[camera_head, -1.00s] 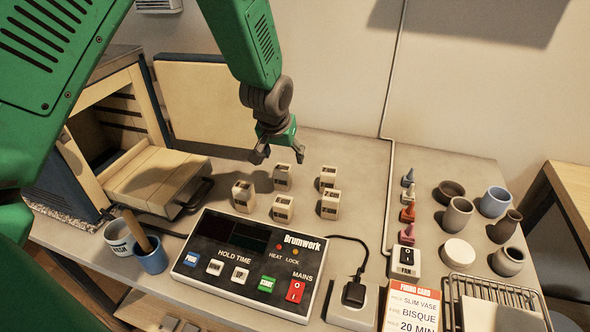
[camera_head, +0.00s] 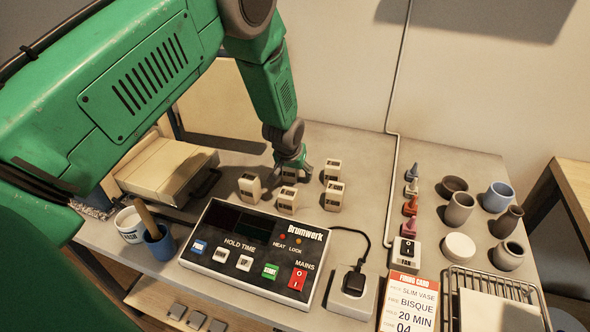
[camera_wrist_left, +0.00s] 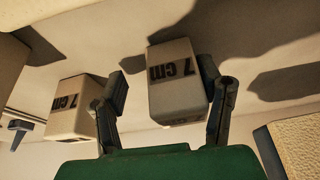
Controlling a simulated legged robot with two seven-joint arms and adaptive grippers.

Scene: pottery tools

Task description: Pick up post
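Several small cream kiln posts stand upright on the bench: a front-left post (camera_head: 249,187), a front-middle post (camera_head: 287,201), a front-right post (camera_head: 334,196), a back-right post (camera_head: 332,170) and a back-left post (camera_head: 289,174). My left gripper (camera_head: 292,163) points down at the back-left post and partly hides it. In the left wrist view, a post marked 7 cm (camera_wrist_left: 174,80) stands between the open fingers (camera_wrist_left: 163,98), close to the right finger, with a gap at the left one. Another 7 cm post (camera_wrist_left: 75,108) is outside the left finger. My right gripper is not in view.
The Brumwerk control box (camera_head: 255,250) lies just in front of the posts. A kiln drawer (camera_head: 165,168) is left of them. Coloured cones (camera_head: 411,190), pots (camera_head: 459,208) and a wire rack (camera_head: 497,286) are at the right. The neighbouring posts stand close to the gripper.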

